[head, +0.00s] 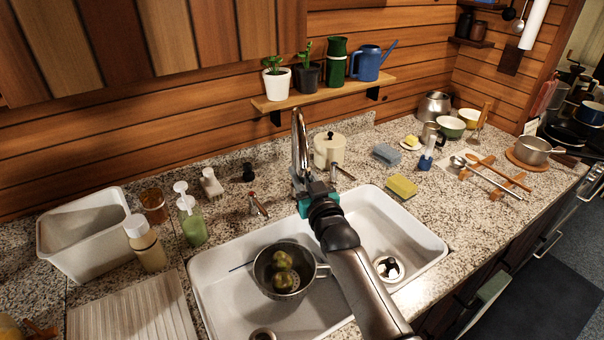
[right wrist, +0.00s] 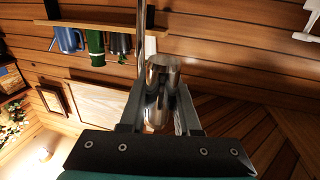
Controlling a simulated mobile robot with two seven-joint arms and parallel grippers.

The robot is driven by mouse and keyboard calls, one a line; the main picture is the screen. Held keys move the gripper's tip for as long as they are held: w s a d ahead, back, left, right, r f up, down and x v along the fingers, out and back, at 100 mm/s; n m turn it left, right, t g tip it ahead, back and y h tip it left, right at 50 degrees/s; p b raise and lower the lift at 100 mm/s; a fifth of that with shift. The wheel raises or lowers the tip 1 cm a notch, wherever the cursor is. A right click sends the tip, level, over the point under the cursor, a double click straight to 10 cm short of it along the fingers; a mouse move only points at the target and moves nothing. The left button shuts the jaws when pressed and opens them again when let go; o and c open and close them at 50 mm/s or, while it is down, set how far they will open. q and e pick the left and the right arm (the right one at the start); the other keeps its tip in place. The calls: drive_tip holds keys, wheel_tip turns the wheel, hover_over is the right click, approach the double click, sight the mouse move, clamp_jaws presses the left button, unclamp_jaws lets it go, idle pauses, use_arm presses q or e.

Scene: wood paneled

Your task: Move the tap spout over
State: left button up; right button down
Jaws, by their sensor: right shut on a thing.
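The chrome tap spout (head: 301,135) rises behind the double white sink, close to the divider between the basins. My right gripper (head: 312,187) is at the spout, with its arm reaching up across the sink from the bottom of the head view. In the right wrist view the gripper's two fingers (right wrist: 160,110) are closed on a shiny metal part of the spout (right wrist: 162,75). The exact contact is partly hidden by the gripper in the head view. My left gripper is not in view.
A metal pot (head: 262,275) with round greenish items sits in the left basin. The right basin (head: 420,238) is empty around its drain. A red-topped tap handle (head: 257,204) stands left of the spout, a cream lidded pot (head: 329,148) behind it.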

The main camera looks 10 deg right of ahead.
drive_tip(key=shift+r, duration=0.2)
drive_tip(key=c, duration=0.6)
unclamp_jaws()
drive_tip(key=shift+f, duration=0.15)
drive_tip(key=shift+s+d+f, duration=0.1)
drive_tip(key=shift+s+d, duration=0.05)
drive_tip(key=shift+s, duration=0.45)
drive_tip(key=v, duration=1.4)
